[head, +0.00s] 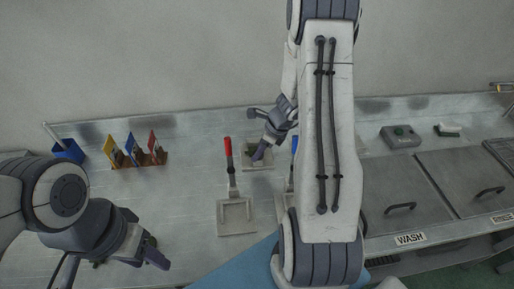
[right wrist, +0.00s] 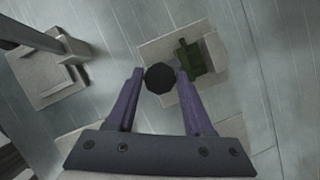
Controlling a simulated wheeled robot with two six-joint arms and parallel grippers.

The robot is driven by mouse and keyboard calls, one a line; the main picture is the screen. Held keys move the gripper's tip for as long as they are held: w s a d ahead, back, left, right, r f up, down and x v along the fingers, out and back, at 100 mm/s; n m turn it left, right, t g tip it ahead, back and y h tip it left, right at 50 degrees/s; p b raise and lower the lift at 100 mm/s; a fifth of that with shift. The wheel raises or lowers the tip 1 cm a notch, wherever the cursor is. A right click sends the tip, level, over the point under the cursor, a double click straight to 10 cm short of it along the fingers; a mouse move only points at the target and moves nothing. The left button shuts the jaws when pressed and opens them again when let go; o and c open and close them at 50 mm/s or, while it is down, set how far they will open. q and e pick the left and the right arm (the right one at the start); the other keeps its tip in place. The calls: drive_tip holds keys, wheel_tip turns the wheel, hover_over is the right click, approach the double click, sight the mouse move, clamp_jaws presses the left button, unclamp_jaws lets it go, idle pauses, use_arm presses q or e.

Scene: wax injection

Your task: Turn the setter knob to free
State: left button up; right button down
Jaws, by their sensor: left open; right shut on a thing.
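The setter knob (right wrist: 159,78) is a dark, round, faceted knob in the right wrist view, over a pale plate (right wrist: 152,50) with a dark green block (right wrist: 188,56) beside it. My right gripper (right wrist: 158,76) has its two purple fingers closed on the knob's sides. In the head view my right gripper (head: 262,152) reaches down at the setter, mostly hiding the knob. Which setting the knob points to cannot be read. My left gripper (head: 150,256) is open and empty at the lower left, away from the setter.
A red-handled lever (head: 229,152) on a square base stands just left of the setter; a blue-handled one (head: 294,146) is partly behind my right arm. Colored cards in a wooden rack (head: 136,158) and a blue cup (head: 68,150) stand left. Lidded WASH tank (head: 400,195) is right.

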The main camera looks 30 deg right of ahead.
drive_tip(key=n, duration=0.1)
drive_tip(key=n+p, duration=0.1)
drive_tip(key=n+g+p, duration=0.1)
drive_tip(key=shift+w+d+r+n+y, duration=0.15)
drive_tip(key=shift+d+n+y, duration=0.1)
drive_tip(key=shift+n+y, duration=0.15)
drive_tip(key=n, duration=0.1)
drive_tip(key=n+g+p, duration=0.1)
drive_tip(key=n, duration=0.1)
drive_tip(key=shift+w+d+n+y, duration=0.15)
drive_tip(key=shift+w+n+y, duration=0.05)
drive_tip(key=shift+n+y, duration=0.1)
drive_tip(key=n+g, duration=0.1)
drive_tip(key=n, duration=0.2)
drive_tip(key=shift+w+n+g+p, duration=0.15)
drive_tip(key=shift+n+g+p, duration=0.15)
drive_tip(key=shift+p, duration=0.1)
drive_tip(key=shift+w+n+g, duration=0.1)
drive_tip(key=shift+n+g, duration=0.5)
drive_tip(key=shift+n, duration=1.2)
drive_tip(key=shift+c, duration=1.4)
unclamp_jaws()
